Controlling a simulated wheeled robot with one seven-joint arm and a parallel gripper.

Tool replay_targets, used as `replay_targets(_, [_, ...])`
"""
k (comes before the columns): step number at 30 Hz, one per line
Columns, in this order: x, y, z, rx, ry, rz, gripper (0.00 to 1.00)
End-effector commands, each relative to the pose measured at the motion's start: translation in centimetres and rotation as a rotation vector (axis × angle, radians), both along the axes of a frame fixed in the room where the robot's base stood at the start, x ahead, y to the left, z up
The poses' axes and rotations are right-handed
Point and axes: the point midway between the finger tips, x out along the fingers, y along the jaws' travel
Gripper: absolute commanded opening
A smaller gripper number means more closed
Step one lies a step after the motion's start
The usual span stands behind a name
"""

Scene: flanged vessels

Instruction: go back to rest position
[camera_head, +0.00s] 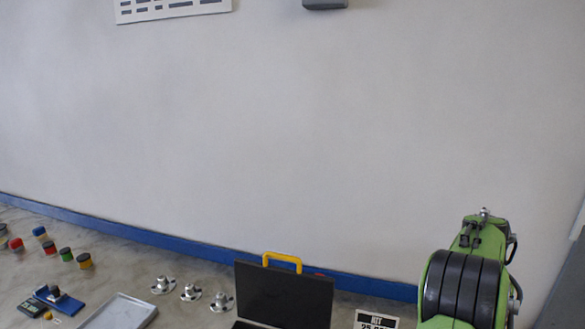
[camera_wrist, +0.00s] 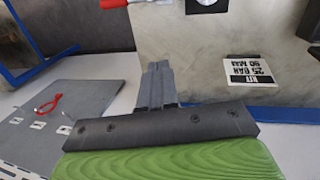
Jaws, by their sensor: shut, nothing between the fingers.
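My gripper (camera_wrist: 157,82) shows in the wrist view as two grey fingers side by side, shut with nothing between them. It is apart from the objects around it. In the head view my green arm with black bands rises at the lower right, and I cannot make out the fingers there. Three silver flanged pieces (camera_head: 190,292) stand on the grey worktop (camera_head: 120,262) in the head view. A dark open case (camera_head: 283,293) with a yellow handle stands to the right of them.
A grey tray (camera_head: 122,312), a blue device (camera_head: 60,298) and several coloured pots (camera_head: 66,254) are on the left. A printed sign (camera_head: 376,320) lies right of the case. A blue strip (camera_head: 160,238) runs along the wall. A red-handled tool (camera_wrist: 48,105) lies on a grey panel (camera_wrist: 95,98).

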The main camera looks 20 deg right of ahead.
Motion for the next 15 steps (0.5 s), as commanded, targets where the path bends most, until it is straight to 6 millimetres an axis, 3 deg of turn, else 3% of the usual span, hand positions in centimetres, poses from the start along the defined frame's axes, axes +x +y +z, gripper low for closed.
replay_targets(1, [2.4,3.6,1.9,-0.011,-0.062,0.051,0.00])
replay_targets(3, [4.7,8.9,4.1,-0.019,-0.143,0.118,0.00])
replay_targets(7, [6.5,19.6,7.0,-0.017,-0.283,0.263,0.00])
replay_targets(10, [5.4,27.4,8.0,-0.010,-0.379,0.385,0.00])
replay_targets(12, [3.6,32.3,7.9,-0.003,-0.441,0.471,0.00])
replay_targets(15, [0.3,37.5,6.7,0.006,-0.514,0.580,0.00])
